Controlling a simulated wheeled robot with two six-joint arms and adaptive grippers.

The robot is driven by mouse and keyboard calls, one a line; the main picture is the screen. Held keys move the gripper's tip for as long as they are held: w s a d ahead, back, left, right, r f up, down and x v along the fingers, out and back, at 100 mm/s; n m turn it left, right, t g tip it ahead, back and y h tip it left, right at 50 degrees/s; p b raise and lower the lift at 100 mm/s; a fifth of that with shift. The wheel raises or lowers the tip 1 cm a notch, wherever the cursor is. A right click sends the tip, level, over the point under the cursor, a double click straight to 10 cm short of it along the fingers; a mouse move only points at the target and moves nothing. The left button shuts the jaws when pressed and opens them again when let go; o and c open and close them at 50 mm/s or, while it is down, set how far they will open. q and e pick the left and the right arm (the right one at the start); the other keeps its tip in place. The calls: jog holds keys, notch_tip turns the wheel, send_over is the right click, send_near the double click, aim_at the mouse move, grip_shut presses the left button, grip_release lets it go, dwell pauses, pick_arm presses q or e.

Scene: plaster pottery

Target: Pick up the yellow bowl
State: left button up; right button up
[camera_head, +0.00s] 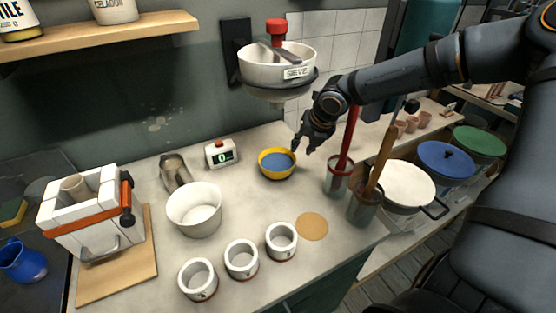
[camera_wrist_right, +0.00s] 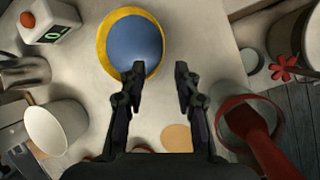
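The yellow bowl (camera_head: 277,164) has a blue inside and stands upright on the grey counter, below the sieve. My right gripper (camera_head: 303,147) is just right of the bowl and above it in the head view. In the right wrist view the bowl (camera_wrist_right: 134,46) is at the top, left of centre. There my right gripper (camera_wrist_right: 158,72) is open, with a clear gap between its fingers. Its left finger overlaps the bowl's near edge in the picture; I cannot tell whether they touch. My left gripper is not in view.
A scale (camera_head: 221,154) stands left of the bowl. A white tub (camera_head: 195,210) and several white cups (camera_head: 241,260) are nearer the front. Metal pots (camera_head: 339,176) holding tools stand right of the bowl. The sieve (camera_head: 277,68) hangs above. Counter in front of the bowl is clear.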

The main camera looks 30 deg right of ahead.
aim_at(295, 159)
jog(key=x, duration=0.6)
jog(key=shift+s+f, duration=0.15)
jog(key=shift+s, duration=0.1)
jog(key=x, duration=0.4)
jog(key=shift+w, duration=0.15)
jog(key=shift+r, duration=0.3)
jog(key=shift+c, duration=1.5)
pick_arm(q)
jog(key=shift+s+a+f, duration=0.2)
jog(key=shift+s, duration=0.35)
pick_arm(e)
grip_shut()
